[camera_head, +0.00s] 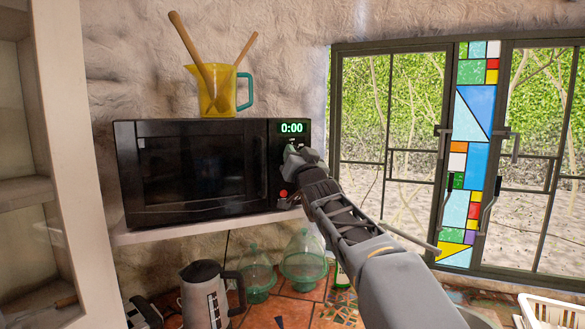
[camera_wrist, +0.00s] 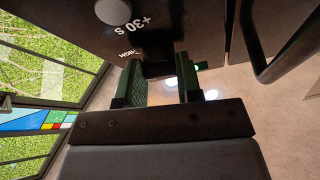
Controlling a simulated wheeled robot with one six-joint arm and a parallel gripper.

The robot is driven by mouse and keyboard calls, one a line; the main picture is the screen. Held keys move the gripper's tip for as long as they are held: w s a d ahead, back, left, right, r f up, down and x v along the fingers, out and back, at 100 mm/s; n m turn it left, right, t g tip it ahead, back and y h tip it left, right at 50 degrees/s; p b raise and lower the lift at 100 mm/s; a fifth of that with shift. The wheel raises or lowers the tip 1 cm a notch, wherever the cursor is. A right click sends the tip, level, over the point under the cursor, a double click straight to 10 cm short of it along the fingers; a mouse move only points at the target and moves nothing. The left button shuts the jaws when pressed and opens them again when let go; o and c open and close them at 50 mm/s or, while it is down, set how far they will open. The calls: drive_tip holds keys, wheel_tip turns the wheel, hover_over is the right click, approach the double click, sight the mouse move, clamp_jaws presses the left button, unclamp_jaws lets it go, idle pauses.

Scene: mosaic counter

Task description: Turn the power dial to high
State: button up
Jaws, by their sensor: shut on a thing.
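The black microwave (camera_head: 195,172) stands on a shelf, its control panel on the right side and a green 0:00 display (camera_head: 291,128) on top. My gripper (camera_head: 295,152) is at the panel just below the display, and my wrist covers much of the panel. In the wrist view, the two green-padded fingers of my gripper (camera_wrist: 162,82) are on either side of the dark power dial (camera_wrist: 158,64), shut on it. The word HIGH shows on the panel beside the dial, partly covered. The dial's pointer mark cannot be made out.
A +30 s button (camera_wrist: 113,11) is close to the dial, and the microwave door handle (camera_wrist: 275,45) is on the other side. A yellow jug (camera_head: 215,90) with wooden spoons stands on the microwave. A kettle (camera_head: 205,295) and glass domes (camera_head: 304,258) stand below the shelf.

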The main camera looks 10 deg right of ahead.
drive_tip(key=shift+w+f+m+g+h+b, duration=0.1)
drive_tip(key=shift+f+m+g+h+b, duration=0.1)
drive_tip(key=shift+m+h, duration=0.5)
drive_tip(key=shift+f+m+g+h+b, duration=0.1)
drive_tip(key=shift+m+h+b, duration=0.15)
drive_tip(key=shift+m, duration=0.75)
drive_tip(key=shift+r+m+h, duration=0.1)
drive_tip(key=shift+m+h, duration=0.15)
drive_tip(key=shift+m, duration=0.25)
drive_tip(key=o, duration=0.9)
drive_tip(key=shift+r, duration=0.1)
drive_tip(key=shift+o, duration=0.2)
drive_tip(key=b+v, duration=0.5)
drive_tip(key=v, duration=0.9)
drive_tip(key=shift+r, duration=0.1)
